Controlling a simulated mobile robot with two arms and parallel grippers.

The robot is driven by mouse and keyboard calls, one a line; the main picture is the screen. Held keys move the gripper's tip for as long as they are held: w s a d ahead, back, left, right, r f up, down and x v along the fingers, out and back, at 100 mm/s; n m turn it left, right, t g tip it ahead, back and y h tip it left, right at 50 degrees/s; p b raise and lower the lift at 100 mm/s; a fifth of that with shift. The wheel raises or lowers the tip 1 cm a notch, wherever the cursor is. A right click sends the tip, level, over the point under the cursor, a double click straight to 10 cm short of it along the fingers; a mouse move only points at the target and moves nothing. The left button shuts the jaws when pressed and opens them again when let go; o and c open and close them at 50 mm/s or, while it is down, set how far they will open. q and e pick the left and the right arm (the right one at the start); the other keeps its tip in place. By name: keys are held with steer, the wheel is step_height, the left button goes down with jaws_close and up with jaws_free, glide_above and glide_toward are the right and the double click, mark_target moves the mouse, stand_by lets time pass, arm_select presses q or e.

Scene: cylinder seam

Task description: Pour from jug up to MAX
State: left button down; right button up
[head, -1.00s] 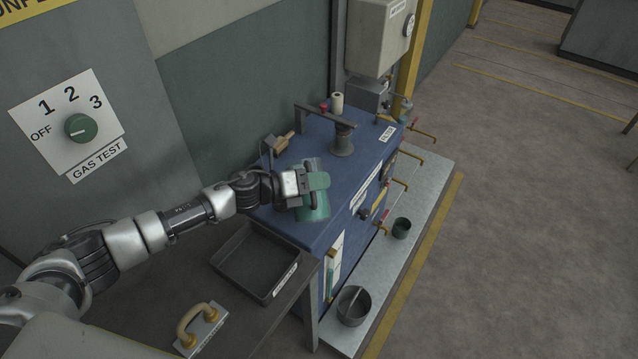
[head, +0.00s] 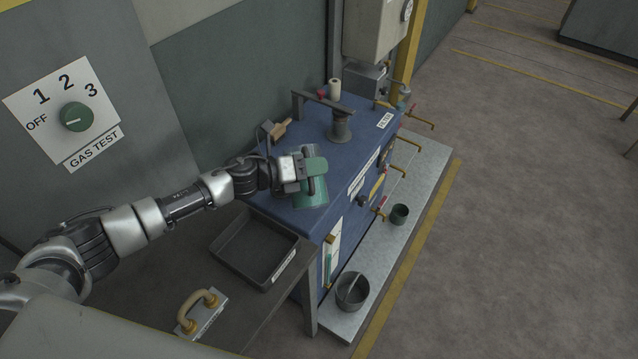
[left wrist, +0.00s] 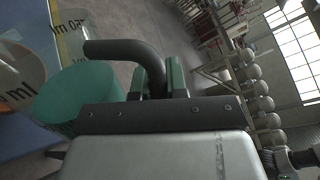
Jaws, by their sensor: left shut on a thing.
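The green jug (head: 310,196) is over the near part of the blue cabinet's top (head: 300,222). My left gripper (head: 314,176) is shut on the jug's handle. In the left wrist view the green jug (left wrist: 88,98) is at the left, and its dark handle (left wrist: 128,47) runs to the gripper's fingers (left wrist: 163,78). A white panel with a greenish tube gauge (head: 331,262) is on the cabinet's front; no MAX mark is readable. My right gripper is not in view.
A grey round fitting (head: 340,128) with a bar stands on the cabinet, beyond the jug. A dark tray (head: 232,272) and a handled plate (head: 203,312) are on the near bench. Taps stick out there.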

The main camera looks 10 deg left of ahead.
arm_select(q)
steer(key=shift+w+r+p, duration=0.15)
steer(key=shift+r+p, duration=0.2)
stand_by(0.5)
steer(key=shift+w+a+r, duration=0.1)
steer(key=shift+w+r, duration=0.05)
steer(key=shift+r, duration=0.1)
steer(key=shift+r+n+p, duration=0.1)
steer(key=shift+n+p, duration=0.3)
steer(key=shift+p, duration=0.05)
steer(key=shift+w+a+r+n+g+p, duration=0.2)
steer(key=shift+w+r+n+g+p, duration=0.15)
steer(key=shift+r+p, duration=0.1)
stand_by(2.8)
steer(key=shift+f, duration=0.1)
stand_by(1.2)
